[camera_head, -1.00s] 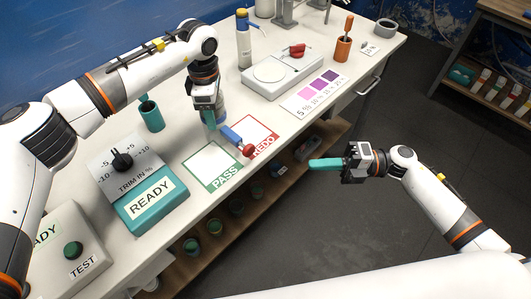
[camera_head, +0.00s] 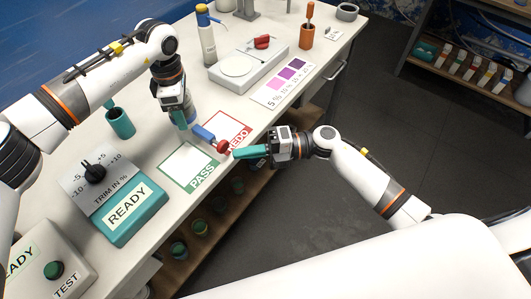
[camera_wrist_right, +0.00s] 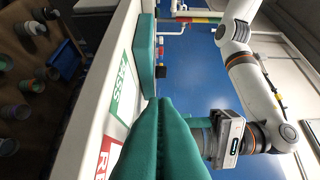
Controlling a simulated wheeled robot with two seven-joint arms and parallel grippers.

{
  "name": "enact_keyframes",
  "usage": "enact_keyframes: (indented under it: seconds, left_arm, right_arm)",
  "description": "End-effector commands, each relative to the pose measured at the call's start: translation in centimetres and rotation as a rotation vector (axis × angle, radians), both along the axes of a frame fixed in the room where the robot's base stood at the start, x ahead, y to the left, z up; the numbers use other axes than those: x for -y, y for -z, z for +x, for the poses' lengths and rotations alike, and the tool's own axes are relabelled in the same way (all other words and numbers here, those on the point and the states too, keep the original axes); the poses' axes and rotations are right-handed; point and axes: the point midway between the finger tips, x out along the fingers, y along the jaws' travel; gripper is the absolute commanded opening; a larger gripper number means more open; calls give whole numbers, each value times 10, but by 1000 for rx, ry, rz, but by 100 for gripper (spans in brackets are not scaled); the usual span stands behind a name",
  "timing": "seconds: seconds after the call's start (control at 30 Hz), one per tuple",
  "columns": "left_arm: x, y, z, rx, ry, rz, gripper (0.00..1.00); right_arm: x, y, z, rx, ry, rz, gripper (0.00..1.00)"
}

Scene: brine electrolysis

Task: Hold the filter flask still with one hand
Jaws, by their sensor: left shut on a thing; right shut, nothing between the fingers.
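My left gripper (camera_head: 182,122) is shut at the bench's front part, beside the white PASS card. My right gripper (camera_head: 238,154), with teal fingers, is shut and empty. Its tips are just right of the red end, near the bench edge; whether they touch it I cannot tell. The right wrist view shows its closed fingers (camera_wrist_right: 160,110), and the left gripper (camera_wrist_right: 205,140) behind them.
The PASS card (camera_head: 187,168) and REDO card (camera_head: 236,131) lie on the bench. A teal READY box (camera_head: 130,215) and a teal cup (camera_head: 120,123) stand left. Cups sit on the shelf below.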

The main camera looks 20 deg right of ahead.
Motion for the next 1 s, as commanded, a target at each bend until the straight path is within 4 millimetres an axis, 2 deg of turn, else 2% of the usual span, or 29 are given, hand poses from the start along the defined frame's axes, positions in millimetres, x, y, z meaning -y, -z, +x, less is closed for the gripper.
enact_keyframes:
  seconds: [0.13, 0.57, 0.8, 1.0]
  left_arm:
    - [0, 0, 0, 1, 0, 0, 27]
    - [0, 0, 0, 1, 0, 0, 27]
    - [0, -1, 0, 1, 0, -1, 27]
    - [1, 0, -1, -1, 3, -2, 27]
  right_arm:
    - [-8, 0, 11, 0, 0, 1, 0]
    - [-10, 1, 15, -1, 0, 0, 0]
    - [-24, 0, 34, 0, 1, -1, 0]
    - [-24, 0, 34, 0, 2, 0, 0]
